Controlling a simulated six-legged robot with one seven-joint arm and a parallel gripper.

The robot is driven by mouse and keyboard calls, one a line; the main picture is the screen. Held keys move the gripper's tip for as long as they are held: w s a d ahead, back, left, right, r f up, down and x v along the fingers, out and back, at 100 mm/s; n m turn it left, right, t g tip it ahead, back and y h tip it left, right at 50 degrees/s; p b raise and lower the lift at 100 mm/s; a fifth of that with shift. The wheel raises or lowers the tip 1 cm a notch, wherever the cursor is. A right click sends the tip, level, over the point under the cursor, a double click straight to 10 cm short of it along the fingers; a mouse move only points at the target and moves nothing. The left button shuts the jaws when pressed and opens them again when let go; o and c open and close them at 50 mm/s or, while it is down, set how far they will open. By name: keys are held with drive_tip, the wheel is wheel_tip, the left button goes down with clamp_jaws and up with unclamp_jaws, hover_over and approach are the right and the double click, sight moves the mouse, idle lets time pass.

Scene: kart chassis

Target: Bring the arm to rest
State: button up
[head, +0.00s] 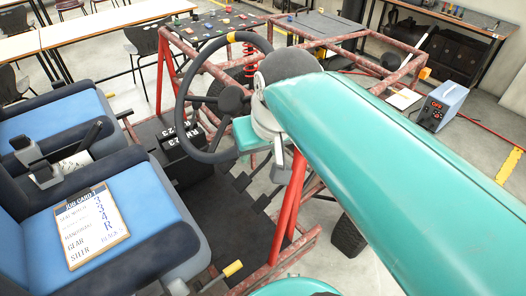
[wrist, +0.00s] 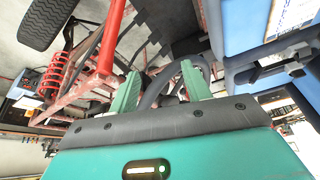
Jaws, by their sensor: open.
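My gripper (wrist: 161,88) shows in the wrist view with its two green fingers apart and nothing held between them. Part of the dark steering wheel (wrist: 150,98) appears behind and between the fingers; I cannot tell how far away it is. In the head view my teal arm reaches from the lower right toward the upper middle. Its far end is beside the steering wheel (head: 181,105), and covers part of the wheel's right side. The fingers are not clearly visible in the head view.
Blue seats (head: 150,195) stand at left, with a job card clipboard (head: 92,226) on one. The red chassis frame (head: 290,205) surrounds the wheel. A table with small parts (head: 215,25) stands behind. A blue box (head: 445,104) is at right. Open floor shows at far right.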

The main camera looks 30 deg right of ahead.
drive_tip(key=shift+s+a+f, duration=0.15)
drive_tip(key=shift+s+f, duration=0.05)
drive_tip(key=shift+f, duration=0.05)
drive_tip(key=shift+n+t, duration=0.5)
drive_tip(key=shift+n, duration=0.1)
drive_tip(key=a+f, duration=0.1)
drive_tip(key=s+a+f, duration=0.2)
drive_tip(key=f, duration=0.1)
drive_tip(key=shift+s+a+f, duration=0.1)
drive_tip(key=shift+c, duration=0.5)
drive_tip(key=shift+c, duration=0.8)
drive_tip(key=shift+a, duration=0.15)
